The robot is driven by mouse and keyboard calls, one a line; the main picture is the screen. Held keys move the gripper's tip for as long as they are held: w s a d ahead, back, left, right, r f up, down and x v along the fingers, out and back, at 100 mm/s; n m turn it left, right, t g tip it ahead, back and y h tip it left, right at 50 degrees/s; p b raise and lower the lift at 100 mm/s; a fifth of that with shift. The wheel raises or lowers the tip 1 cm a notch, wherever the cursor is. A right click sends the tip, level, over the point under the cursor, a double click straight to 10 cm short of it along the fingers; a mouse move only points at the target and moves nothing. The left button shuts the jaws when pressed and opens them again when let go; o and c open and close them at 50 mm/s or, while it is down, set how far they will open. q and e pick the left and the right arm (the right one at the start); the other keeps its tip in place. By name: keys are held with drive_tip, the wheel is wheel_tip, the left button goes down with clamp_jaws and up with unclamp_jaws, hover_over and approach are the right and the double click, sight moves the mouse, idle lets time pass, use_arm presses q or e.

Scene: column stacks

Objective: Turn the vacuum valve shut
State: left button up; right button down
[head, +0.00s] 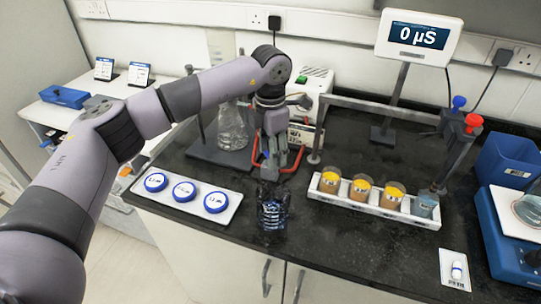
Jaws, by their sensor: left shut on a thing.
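My left gripper (274,152) reaches down over the back middle of the black bench, beside red tubing (297,163). Its jaws are shut on a small part at the tubing, apparently the vacuum valve, which the fingers mostly hide. I cannot read how far the valve is turned. A white box with a green switch (314,77), apparently the pump, stands just behind. A clear flask (232,128) stands left of the gripper on a dark base. My right gripper is not in view.
A white tray with blue-rimmed discs (230,218) lies front left. A dark, glassy object (272,212) stands in front of the gripper.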

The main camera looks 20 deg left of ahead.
use_arm(q)
drive_tip(key=m+b, duration=0.1)
drive_tip(key=m, duration=0.3)
drive_tip(key=shift+m+b, duration=0.8)
drive_tip(key=shift+m, duration=2.1)
drive_tip(key=o, duration=1.1)
drive_tip(key=shift+o, duration=0.2)
drive_tip(key=shift+r, duration=0.1)
wheel_tip(320, 180, up, 12)
